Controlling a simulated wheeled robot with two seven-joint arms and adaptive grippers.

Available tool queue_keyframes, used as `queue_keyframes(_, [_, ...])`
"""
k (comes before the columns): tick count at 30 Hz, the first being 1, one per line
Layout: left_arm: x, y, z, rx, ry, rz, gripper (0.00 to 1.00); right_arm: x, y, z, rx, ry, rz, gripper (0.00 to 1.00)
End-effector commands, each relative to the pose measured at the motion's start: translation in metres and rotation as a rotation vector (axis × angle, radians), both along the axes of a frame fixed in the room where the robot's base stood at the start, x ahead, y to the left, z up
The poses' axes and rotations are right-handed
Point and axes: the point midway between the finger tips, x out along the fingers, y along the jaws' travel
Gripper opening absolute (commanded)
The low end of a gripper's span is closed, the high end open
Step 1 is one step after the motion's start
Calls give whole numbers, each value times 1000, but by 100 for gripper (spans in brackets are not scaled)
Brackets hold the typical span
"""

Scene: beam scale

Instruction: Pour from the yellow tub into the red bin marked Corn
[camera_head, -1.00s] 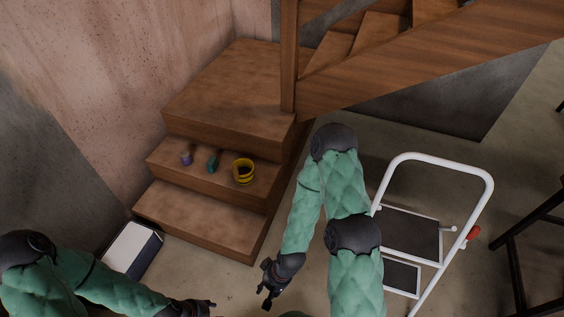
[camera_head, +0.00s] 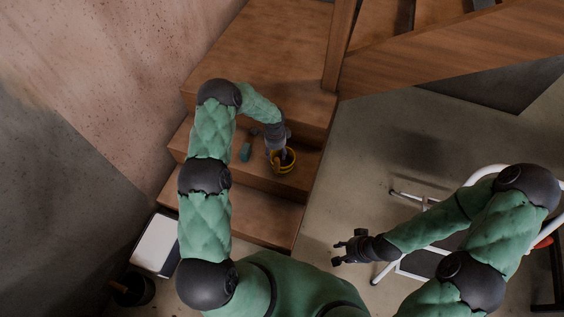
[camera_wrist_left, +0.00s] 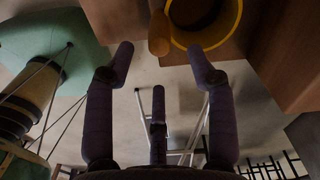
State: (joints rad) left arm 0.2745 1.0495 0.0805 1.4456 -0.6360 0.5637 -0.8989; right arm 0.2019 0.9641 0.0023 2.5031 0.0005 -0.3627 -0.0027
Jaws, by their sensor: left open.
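The yellow tub (camera_head: 291,168) stands on the middle wooden step, and its rim and dark inside fill the top of the left wrist view (camera_wrist_left: 238,18). My left gripper (camera_head: 279,157) is at the tub's near side, partly covering it. In the left wrist view its fingers (camera_wrist_left: 160,48) are spread apart. A rounded orange-tan piece (camera_wrist_left: 159,33) beside the tub's rim lies between the fingertips, with no grip on it. My right gripper (camera_head: 345,247) is empty over the floor, its fingers apart. No red bin marked Corn shows in these views.
A small teal item (camera_head: 245,152) stands left of the tub on the same step (camera_head: 228,168). A white-topped box (camera_head: 157,243) lies left of the stairs.

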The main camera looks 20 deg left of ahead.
Motion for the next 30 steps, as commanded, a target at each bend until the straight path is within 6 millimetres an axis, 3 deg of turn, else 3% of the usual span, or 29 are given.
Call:
queue_keyframes(12, [3, 6, -50, 14, 2, -18, 56, 0, 0, -17, 0, 0, -1, 40])
queue_keyframes(20, [2, 6, -62, 14, 2, -19, 56, 0, 0, -22, 0, 0, -1, 40])
queue_keyframes(30, [-2, 4, -106, 13, 2, -18, 56, 0, 0, -42, 0, 0, -1, 40])
